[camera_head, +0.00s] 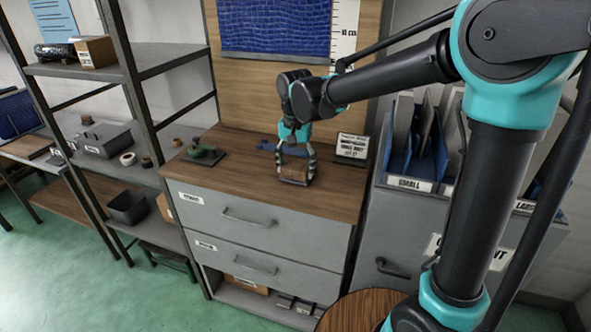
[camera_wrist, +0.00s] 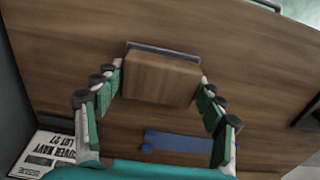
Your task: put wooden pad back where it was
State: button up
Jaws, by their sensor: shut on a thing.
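The wooden pad (camera_head: 294,173) is a small brown block with wood grain, at the wooden top of the drawer cabinet. My gripper (camera_head: 296,165) is over the front half of that top, with its fingers on either side of the pad. In the wrist view the wooden pad (camera_wrist: 162,76) sits between the two fingertips of my gripper (camera_wrist: 160,82), and a grey edge shows along its far side. My gripper is shut on the pad. I cannot tell whether the pad's underside touches the cabinet top.
A blue flat piece (camera_wrist: 185,142) lies on the cabinet top (camera_head: 240,150) behind the pad. A printed card (camera_head: 352,147) stands at the back right. A green object on a dark plate (camera_head: 204,154) is at the left. Bins with panels (camera_head: 408,182) stand to the right.

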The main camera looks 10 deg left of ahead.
aim_at(295, 167)
jog(key=shift+f, duration=0.3)
jog(key=o, duration=1.1)
notch_tip(295, 167, up, 12)
jog(key=shift+r, duration=0.1)
